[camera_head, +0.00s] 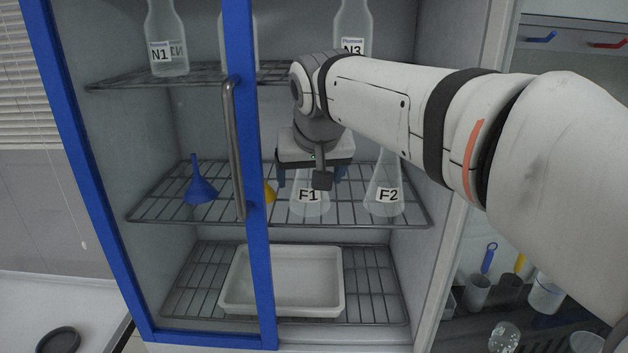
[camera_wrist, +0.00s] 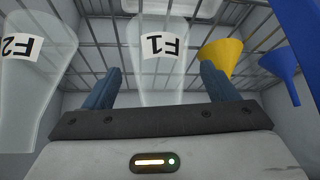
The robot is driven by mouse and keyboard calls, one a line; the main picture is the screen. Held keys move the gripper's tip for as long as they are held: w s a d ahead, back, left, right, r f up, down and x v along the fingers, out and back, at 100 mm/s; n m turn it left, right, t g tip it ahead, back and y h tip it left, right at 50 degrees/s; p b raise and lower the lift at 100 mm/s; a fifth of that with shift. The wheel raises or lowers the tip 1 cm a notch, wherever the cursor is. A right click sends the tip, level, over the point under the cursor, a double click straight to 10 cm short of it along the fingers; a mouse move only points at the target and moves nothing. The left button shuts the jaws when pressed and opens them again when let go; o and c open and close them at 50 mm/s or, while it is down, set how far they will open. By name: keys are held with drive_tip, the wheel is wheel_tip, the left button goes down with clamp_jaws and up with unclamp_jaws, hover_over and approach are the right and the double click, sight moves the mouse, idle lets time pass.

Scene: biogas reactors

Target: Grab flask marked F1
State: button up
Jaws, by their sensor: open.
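The clear flask marked F1 (camera_head: 309,200) stands upright on the middle wire shelf of the cabinet. My gripper (camera_head: 312,178) is at the flask's upper part and hides its neck in the head view. In the wrist view the flask F1 (camera_wrist: 162,55) lies between the two blue fingers of my gripper (camera_wrist: 160,85), which are open with a gap on each side. The wrist view appears upside down, as the label reads inverted. I cannot tell exactly how far the fingers reach along the neck.
Flask F2 (camera_head: 386,190) stands right of F1. A yellow funnel (camera_wrist: 222,55) and blue funnel (camera_head: 199,186) are left. A blue door frame with handle (camera_head: 233,150) crosses the front left. Bottles N1 (camera_head: 166,45) and N3 (camera_head: 352,30) stand above; a white tray (camera_head: 282,312) lies below.

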drive_tip(key=shift+c, duration=0.3)
drive_tip(key=c, duration=1.1)
drive_tip(key=shift+o, duration=0.2)
drive_tip(key=shift+r+b, duration=0.1)
drive_tip(key=shift+b, duration=0.3)
